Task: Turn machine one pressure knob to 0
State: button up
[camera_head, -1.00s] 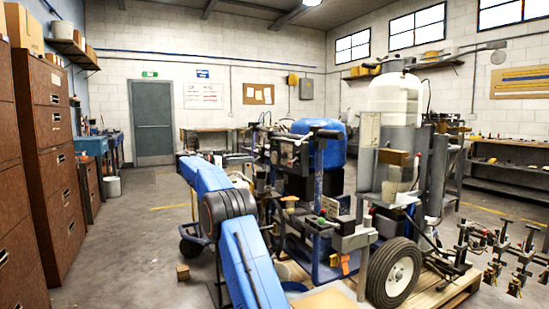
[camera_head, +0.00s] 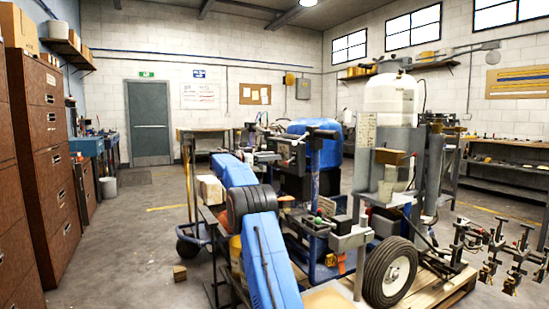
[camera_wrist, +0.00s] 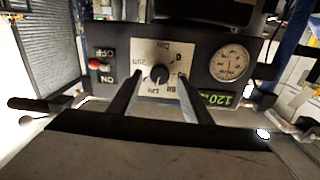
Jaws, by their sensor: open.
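In the wrist view the black pressure knob (camera_wrist: 158,74) sits on a white dial plate (camera_wrist: 150,51) with printed numbers. My gripper (camera_wrist: 160,80) is open. One finger shows on each side of the knob, with visible gaps; I cannot tell how far the tips are from the panel. A round gauge (camera_wrist: 229,63) and a lit green display (camera_wrist: 214,98) reading about 120 are right of the dial. A red-tipped switch (camera_wrist: 97,64) marked ON and OFF is at left. In the head view my blue arm reaches toward the machine with the blue tank (camera_head: 318,128); my gripper is not distinguishable there.
A white-tanked machine (camera_head: 390,98) and its black wheel (camera_head: 389,272) stand close on the right, on a wooden pallet (camera_head: 450,294). Brown drawer cabinets (camera_head: 52,150) line the left. The floor (camera_head: 130,235) between them is mostly clear.

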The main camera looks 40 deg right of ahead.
jog(key=shift+x, duration=0.85)
jog(key=shift+s, duration=0.1)
jog(key=c, duration=1.1)
jog(key=shift+o, duration=0.2)
